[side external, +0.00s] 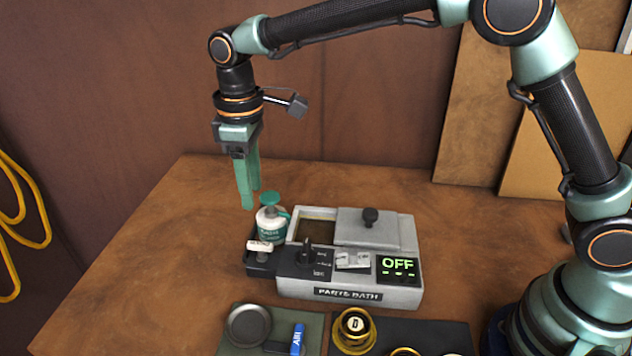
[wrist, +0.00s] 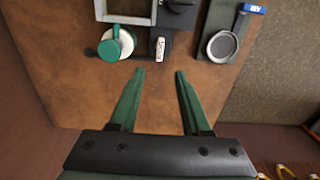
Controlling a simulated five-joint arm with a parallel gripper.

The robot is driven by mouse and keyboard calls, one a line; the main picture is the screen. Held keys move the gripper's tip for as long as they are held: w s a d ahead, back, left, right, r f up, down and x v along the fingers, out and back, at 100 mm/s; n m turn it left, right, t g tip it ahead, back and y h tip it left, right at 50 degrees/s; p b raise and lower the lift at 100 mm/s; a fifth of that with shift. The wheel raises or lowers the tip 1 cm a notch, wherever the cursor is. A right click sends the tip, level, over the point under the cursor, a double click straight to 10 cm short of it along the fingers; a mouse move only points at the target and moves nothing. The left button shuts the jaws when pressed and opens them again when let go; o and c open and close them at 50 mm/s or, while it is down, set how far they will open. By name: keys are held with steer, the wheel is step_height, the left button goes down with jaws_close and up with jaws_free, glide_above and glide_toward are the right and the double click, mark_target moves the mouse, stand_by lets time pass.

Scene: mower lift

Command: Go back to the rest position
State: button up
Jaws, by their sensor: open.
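My gripper (side external: 249,190) is open and empty. It points down above the back left of the table, a little above and behind a white and green bottle (side external: 271,222) with a green top. In the wrist view the two green fingers of my gripper (wrist: 158,75) are spread apart with bare table between them. The bottle (wrist: 116,42) is ahead and to the left there, apart from the fingers. The bottle stands at the left end of a grey parts bath (side external: 350,290), whose display reads OFF.
A round grey dish (side external: 248,324) and a blue-labelled tool (side external: 298,338) lie on a green mat. Gold rings (side external: 354,330) sit on a dark mat. The table's left side (side external: 140,270) is clear. Boards lean behind.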

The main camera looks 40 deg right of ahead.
steer(key=s+d+r+m+t, duration=0.25)
steer(key=s+d+r, duration=0.25)
steer(key=d, duration=0.4)
steer(key=s+d+r+m+t, duration=0.1)
steer(key=s+d+r+m, duration=0.3)
steer(key=d, duration=0.5)
steer(key=s+d+f+m+t, duration=0.2)
steer(key=s+d, duration=0.3)
steer(key=s, duration=0.1)
steer(key=shift+s+d+m, duration=0.3)
steer(key=shift+d+m, duration=0.05)
